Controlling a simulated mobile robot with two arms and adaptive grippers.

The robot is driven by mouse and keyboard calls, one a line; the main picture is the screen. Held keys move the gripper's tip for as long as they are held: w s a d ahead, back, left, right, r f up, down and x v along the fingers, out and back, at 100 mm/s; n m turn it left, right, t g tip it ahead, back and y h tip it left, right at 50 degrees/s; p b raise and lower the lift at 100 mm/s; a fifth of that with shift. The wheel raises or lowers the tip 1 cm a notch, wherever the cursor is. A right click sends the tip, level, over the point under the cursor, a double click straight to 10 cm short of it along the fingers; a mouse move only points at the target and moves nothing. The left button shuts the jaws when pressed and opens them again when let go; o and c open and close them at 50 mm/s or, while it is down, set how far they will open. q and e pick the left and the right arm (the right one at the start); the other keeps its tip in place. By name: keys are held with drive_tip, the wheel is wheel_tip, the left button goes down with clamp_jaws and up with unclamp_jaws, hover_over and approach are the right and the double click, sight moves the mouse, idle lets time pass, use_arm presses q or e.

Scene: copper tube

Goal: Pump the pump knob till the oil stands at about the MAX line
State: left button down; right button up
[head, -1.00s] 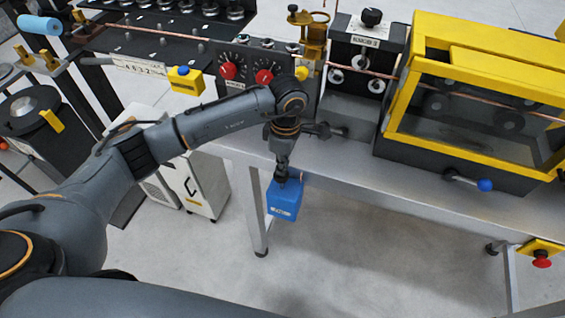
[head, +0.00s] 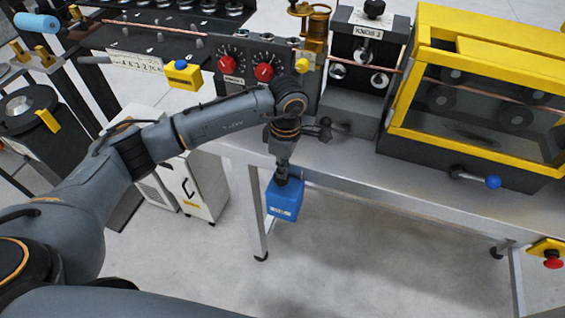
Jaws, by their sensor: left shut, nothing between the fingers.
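My left gripper (head: 282,176) points down at the table's front edge. It looks shut, with its tip at the top of a blue box (head: 285,201) that carries a small white label. I cannot tell whether it touches the box. The pump knob cannot be made out; the gripper may be covering it. A brass-coloured cup-like fitting (head: 315,22) stands at the back of the bench, partly cut off by the top edge. No oil level or MAX line can be read. My right gripper is not in view.
A panel with red dials (head: 265,72) stands behind my left wrist. A yellow-framed machine (head: 480,102) with a blue-balled lever (head: 492,182) fills the right. A white cabinet (head: 204,185) stands at lower left. The floor below the bench is open.

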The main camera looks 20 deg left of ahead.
use_arm(q)
drive_tip(key=r, duration=0.2)
drive_tip(key=r+p, duration=0.1)
drive_tip(key=r, duration=0.1)
drive_tip(key=shift+w+r+p, duration=0.2)
drive_tip(key=shift+r+p, duration=0.05)
drive_tip(key=shift+p, duration=0.05)
drive_tip(key=shift+d+r+b, duration=0.15)
drive_tip(key=shift+r+b, duration=0.6)
drive_tip(key=shift+b, duration=0.2)
wheel_tip(320, 180, up, 8)
drive_tip(key=b, duration=0.2)
drive_tip(key=shift+w, duration=0.15)
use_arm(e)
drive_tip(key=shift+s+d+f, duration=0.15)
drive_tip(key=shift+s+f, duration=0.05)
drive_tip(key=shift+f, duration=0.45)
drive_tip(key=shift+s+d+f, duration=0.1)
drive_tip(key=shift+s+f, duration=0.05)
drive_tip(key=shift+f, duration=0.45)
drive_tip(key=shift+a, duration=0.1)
